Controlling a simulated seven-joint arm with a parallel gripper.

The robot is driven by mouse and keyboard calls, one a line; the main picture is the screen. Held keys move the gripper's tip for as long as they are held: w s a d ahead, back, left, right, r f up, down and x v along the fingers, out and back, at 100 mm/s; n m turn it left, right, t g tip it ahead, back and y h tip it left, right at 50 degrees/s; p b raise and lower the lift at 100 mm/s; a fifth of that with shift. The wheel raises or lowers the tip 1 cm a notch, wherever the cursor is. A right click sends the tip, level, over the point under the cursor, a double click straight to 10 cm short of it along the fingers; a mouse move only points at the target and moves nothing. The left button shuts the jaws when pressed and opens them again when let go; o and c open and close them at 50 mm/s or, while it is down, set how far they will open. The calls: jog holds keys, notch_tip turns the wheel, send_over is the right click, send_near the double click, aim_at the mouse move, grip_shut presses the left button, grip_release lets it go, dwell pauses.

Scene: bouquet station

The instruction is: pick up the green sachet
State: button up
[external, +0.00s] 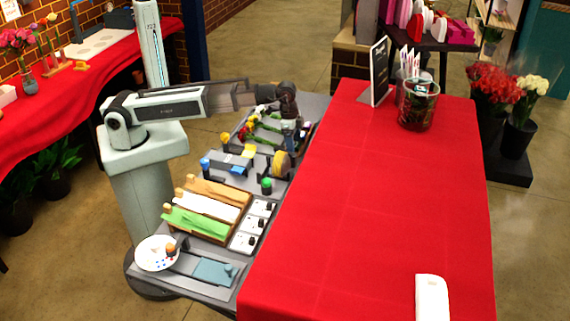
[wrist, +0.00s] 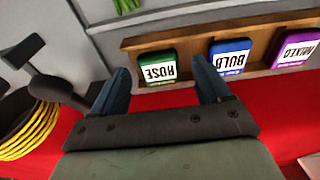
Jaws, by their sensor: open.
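The green sachet (wrist: 157,67), with a white label reading ROSE upside down, sits at the left of a wooden rack (wrist: 190,34) in the wrist view. A blue BULB sachet (wrist: 230,57) and a purple MIXED sachet (wrist: 295,47) sit to its right. My gripper (wrist: 160,82) is open and empty, with its two blue fingers apart. The green sachet shows in the gap between the fingers, and I see no contact. In the external view my gripper (external: 291,128) is over the far part of the grey workbench; the sachets cannot be made out there.
A yellow ribbon spool (wrist: 28,130) with dark holders stands left of the fingers; the spool (external: 281,163) also shows externally. Flowers (external: 258,131) lie on the bench nearby. A red-covered table (external: 370,210) is alongside, with a glass vase (external: 418,108) and a black sign (external: 379,72).

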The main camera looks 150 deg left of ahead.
jog(key=c, duration=1.1)
jog(key=shift+r, duration=0.15)
